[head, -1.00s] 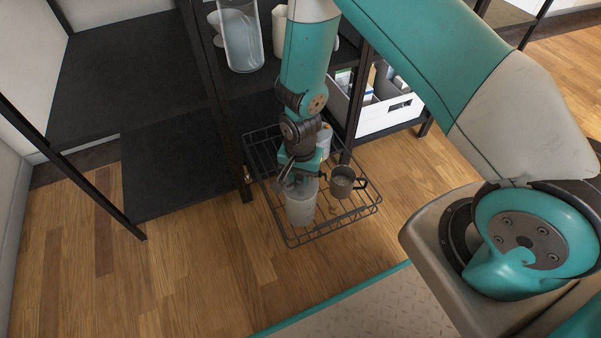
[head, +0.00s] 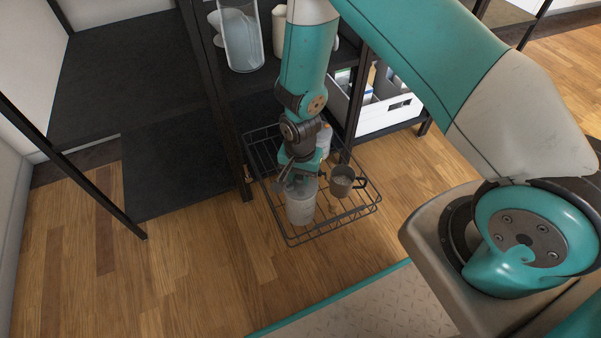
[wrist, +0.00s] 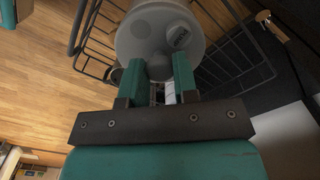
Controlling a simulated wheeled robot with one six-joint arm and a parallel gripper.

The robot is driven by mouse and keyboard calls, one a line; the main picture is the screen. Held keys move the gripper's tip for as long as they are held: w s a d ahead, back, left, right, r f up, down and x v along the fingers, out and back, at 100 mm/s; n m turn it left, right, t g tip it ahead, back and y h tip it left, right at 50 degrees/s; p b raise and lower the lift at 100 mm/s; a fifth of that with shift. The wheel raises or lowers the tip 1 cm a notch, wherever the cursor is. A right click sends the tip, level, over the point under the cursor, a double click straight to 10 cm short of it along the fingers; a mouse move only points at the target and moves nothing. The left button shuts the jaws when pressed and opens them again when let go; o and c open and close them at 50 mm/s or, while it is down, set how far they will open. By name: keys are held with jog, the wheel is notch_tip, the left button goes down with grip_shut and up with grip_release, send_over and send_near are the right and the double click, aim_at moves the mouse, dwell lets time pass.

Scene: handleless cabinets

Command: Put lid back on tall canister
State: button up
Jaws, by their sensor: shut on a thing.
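A pale grey, frosted canister (head: 300,208) stands upright in a wire rack in the head view. My gripper (head: 297,181) is right at its top, pointing down.
The wire rack (head: 290,240) also holds a grey mug (head: 342,184) close to the right of the canister, and a white bottle (head: 325,139) behind. A dark shelf post stands left of the rack. A clear glass vessel (head: 241,42) is on the shelf above. Wood floor in front is clear.

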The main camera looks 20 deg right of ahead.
jog(key=o, duration=1.5)
jog(key=shift+r, duration=0.1)
jog(key=shift+r+p, duration=3.3)
jog(key=shift+r, duration=0.15)
jog(key=shift+f, duration=0.1)
grip_shut()
